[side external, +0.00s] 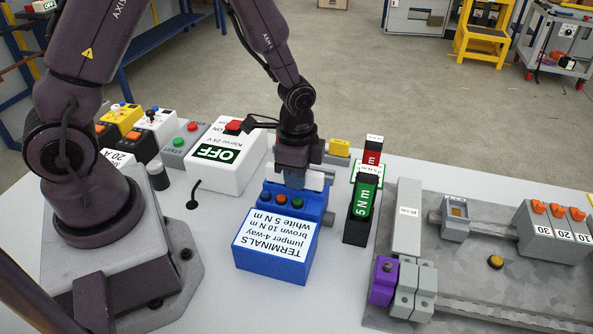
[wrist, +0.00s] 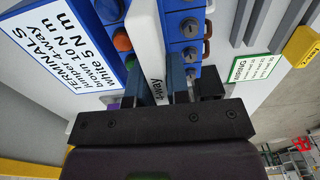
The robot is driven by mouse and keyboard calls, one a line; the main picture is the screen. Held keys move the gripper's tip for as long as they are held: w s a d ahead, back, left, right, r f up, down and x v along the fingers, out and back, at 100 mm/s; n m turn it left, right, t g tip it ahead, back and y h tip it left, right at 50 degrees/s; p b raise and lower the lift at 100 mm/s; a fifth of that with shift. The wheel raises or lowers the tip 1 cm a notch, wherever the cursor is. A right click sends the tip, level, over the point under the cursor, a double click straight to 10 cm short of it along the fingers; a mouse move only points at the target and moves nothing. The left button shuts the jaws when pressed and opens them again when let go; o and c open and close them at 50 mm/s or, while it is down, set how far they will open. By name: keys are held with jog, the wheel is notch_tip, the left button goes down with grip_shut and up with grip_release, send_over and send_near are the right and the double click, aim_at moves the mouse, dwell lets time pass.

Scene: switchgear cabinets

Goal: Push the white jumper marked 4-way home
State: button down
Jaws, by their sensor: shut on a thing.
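The blue terminal block (side external: 266,262) stands on the table below my gripper (side external: 293,180). Its white label reads TERMINALS, jumper 4-way, with torque values for brown and white. In the wrist view the block (wrist: 112,88) shows coloured round openings on one side and a row of screws on the other. The white jumper (wrist: 147,30), marked 4-way, lies lengthwise along the block between them. My gripper (wrist: 162,80) is shut on the jumper, with a dark finger on either side. Its underside is hidden, so I cannot tell how deep it sits.
A green 5 N m tool (side external: 364,198) and a red one (side external: 373,150) stand in holders close right of the block. A white box marked OFF (side external: 225,157) stands behind left. A grey mounting plate (side external: 470,275) with rails and modules fills the right. Bare table lies front right of the block.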

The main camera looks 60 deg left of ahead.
jog(key=shift+f, duration=0.1)
jog(key=c, duration=1)
grip_release()
notch_tip(320, 180, up, 13)
